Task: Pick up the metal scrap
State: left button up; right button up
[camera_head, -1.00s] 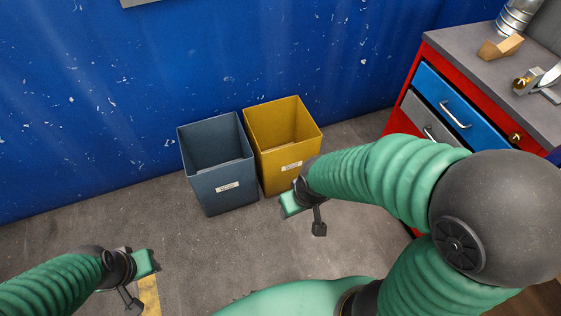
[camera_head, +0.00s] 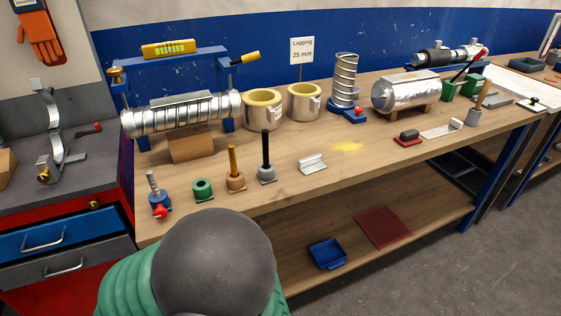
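A small bent piece of silvery metal (camera_head: 312,163) lies near the front edge of the wooden workbench (camera_head: 345,178), right of a grey holder with a black rod. Another thin bent metal piece (camera_head: 443,129) lies farther right, beside a small red and black block. I cannot tell which of the two is the metal scrap. Neither gripper is in view. Only a dark round joint and green sleeve of my own arm show at the bottom, in front of the bench.
A spiral duct (camera_head: 185,115) lies in a blue frame at the back left. Two insulated rings (camera_head: 262,109), an upright spiral piece (camera_head: 344,80) and a foil-wrapped cylinder (camera_head: 405,92) stand behind. Small holders (camera_head: 235,178) line the front left. A drawer cabinet (camera_head: 60,245) is left.

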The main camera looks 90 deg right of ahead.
aim_at(312, 164)
jog(key=z, duration=3)
